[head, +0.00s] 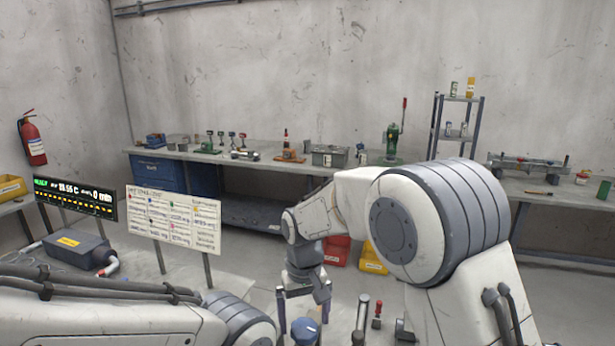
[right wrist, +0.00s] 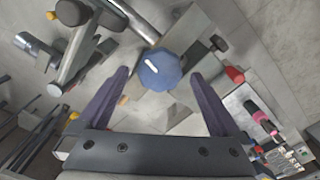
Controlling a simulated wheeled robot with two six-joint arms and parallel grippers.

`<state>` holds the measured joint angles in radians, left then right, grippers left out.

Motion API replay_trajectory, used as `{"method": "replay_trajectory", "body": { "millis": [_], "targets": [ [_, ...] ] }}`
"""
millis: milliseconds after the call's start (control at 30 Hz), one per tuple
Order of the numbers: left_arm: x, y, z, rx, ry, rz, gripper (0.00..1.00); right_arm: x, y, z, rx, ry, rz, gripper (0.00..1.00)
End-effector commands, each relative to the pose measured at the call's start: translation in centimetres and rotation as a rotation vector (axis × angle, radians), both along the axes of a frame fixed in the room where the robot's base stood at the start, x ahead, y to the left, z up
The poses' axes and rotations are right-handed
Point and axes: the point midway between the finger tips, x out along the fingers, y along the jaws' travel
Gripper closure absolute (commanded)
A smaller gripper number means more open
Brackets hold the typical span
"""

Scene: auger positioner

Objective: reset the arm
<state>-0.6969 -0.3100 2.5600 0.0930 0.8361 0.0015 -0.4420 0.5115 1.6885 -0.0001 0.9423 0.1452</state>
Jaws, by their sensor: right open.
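My right gripper (head: 303,302) points down in the lower middle of the head view, with its two dark purple fingers apart. A blue faceted knob (head: 305,331) with a white mark on top stands just below it. In the right wrist view the same knob (right wrist: 160,70) lies between the open fingertips, and no finger visibly touches it. A red-handled lever (head: 377,315) stands to the right of the knob, and a red-tipped part (right wrist: 235,75) shows in the wrist view. My left arm crosses the lower left; its gripper is not in view.
A white chart board (head: 173,219) and a lit display (head: 75,198) stand at the left, near a grey box (head: 75,250). A workbench (head: 235,153) with tools runs along the back wall. Red (head: 336,250) and yellow bins (head: 373,258) sit on the floor behind my right arm.

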Motion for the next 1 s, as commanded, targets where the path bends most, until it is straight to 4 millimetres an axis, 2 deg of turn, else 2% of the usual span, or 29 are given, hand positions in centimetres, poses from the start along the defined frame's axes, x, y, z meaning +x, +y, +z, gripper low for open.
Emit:
{"method": "replay_trajectory", "body": {
  "millis": [200, 633, 833, 1000],
  "targets": [
    [0.0, 0.0, 0.4, 0.0, 0.0, 0.0, 0.0, 0.0, 0.0, -1.8, 0.0, -0.001, -0.007, 0.0],
    [0.0, 0.0, 0.3, 0.0, 0.0, 0.0, 0.0, 0.0, 0.0, -1.6, 0.0, -0.001, -0.027, 0.0],
    [0.0, 0.0, -0.2, 0.0, 0.0, 0.0, 0.0, 0.1, 0.1, 0.1, 0.003, -0.006, 0.001, 0.0],
    [0.0, 0.0, -0.8, 0.0, 0.0, 0.0, 0.0, 0.2, 0.1, 3.3, 0.004, -0.008, 0.0, 0.0]
  ]
}}
